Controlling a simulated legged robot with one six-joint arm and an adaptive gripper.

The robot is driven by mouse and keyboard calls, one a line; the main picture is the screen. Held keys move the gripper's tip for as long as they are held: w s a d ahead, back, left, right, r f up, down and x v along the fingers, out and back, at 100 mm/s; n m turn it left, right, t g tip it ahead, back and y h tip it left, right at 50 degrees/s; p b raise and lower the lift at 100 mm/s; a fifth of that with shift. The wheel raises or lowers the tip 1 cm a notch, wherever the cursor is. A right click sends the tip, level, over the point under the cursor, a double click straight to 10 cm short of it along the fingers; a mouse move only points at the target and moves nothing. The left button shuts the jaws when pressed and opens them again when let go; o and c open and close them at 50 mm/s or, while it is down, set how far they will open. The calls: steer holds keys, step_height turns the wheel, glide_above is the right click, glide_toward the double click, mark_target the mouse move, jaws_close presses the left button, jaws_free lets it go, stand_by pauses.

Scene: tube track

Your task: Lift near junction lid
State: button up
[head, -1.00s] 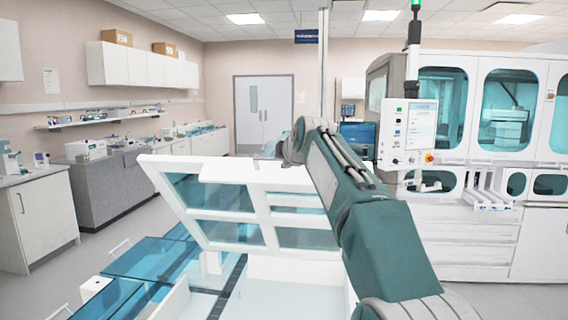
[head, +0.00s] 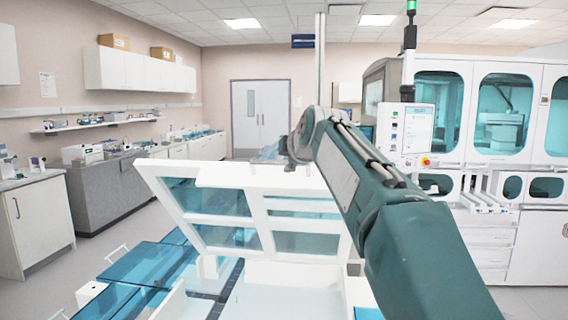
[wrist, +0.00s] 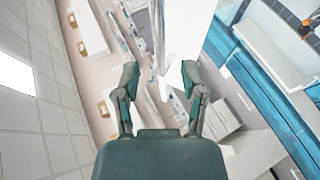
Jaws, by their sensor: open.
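The near junction lid (head: 249,221) is a white frame with clear blue panes. In the head view it stands tilted up over the white junction box (head: 285,298), its upper edge level with my wrist. In the wrist view my gripper (wrist: 160,80) is open, its two dark fingers spread apart. A white part (wrist: 185,35), probably of the lid, lies just beyond and partly between the fingertips; I cannot tell whether they touch it. In the head view the fingers are hidden behind the lid and my arm.
Low blue-paned track covers (head: 135,275) run along the floor at left. A tall white machine with blue windows (head: 505,112) stands at right. Grey and white benches (head: 105,190) line the left wall. Open floor lies between benches and track.

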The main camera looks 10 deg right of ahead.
steer(key=v, duration=0.5)
steer(key=shift+s+r, duration=0.15)
steer(key=shift+s, duration=0.1)
steer(key=shift+c, duration=0.3)
